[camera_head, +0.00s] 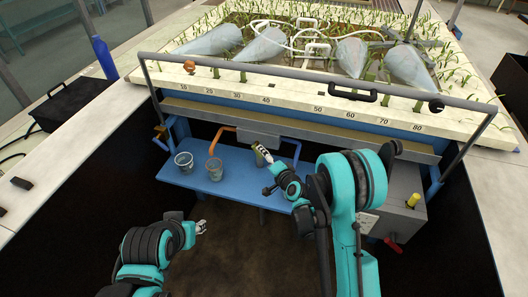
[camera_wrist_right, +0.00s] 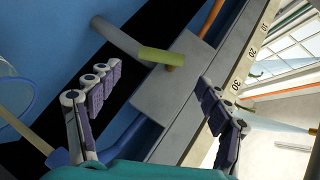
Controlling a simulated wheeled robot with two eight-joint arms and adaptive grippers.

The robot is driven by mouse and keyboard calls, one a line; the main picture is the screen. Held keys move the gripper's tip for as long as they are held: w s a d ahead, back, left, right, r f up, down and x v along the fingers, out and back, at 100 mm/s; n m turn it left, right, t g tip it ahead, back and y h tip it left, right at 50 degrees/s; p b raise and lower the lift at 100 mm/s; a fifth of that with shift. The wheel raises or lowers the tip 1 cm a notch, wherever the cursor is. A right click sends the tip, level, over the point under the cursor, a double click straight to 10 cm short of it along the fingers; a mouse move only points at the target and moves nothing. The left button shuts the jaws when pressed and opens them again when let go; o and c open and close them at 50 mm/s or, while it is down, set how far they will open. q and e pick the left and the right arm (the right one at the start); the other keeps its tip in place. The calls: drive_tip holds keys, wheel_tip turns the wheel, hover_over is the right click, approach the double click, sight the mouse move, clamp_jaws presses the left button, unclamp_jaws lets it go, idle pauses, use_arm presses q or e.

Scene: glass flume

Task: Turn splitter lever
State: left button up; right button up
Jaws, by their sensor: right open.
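The splitter, a grey box (camera_head: 258,135) on the flume's front, has an orange pipe (camera_head: 219,133) on its left and a blue pipe (camera_head: 296,147) on its right. In the right wrist view the grey box (camera_wrist_right: 165,100) lies between my open fingers. A lever with a yellow-green grip (camera_wrist_right: 162,55) shows in front of the box, beyond my fingertips and apart from them. My right gripper (camera_head: 264,154) is just below the box in the head view and partly covers the lever. My left gripper (camera_head: 201,227) is low, away from the splitter; its finger opening is too small to judge.
Two clear cups, one on the left (camera_head: 184,162) and one under the orange pipe (camera_head: 214,169), stand on the blue shelf (camera_head: 190,182). A grey rail (camera_head: 290,72) runs along the flume above.

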sight(260, 158)
drive_tip(key=b+x, duration=0.1)
drive_tip(key=x, duration=0.4)
drive_tip(key=shift+w+a+f+b, duration=0.15)
drive_tip(key=shift+w+f+b, duration=0.05)
drive_tip(key=shift+f+b, duration=0.1)
drive_tip(key=shift+w+a+f, duration=0.1)
drive_tip(key=shift+w+a, duration=0.2)
drive_tip(key=shift+w, duration=0.3)
drive_tip(key=c, duration=1.2)
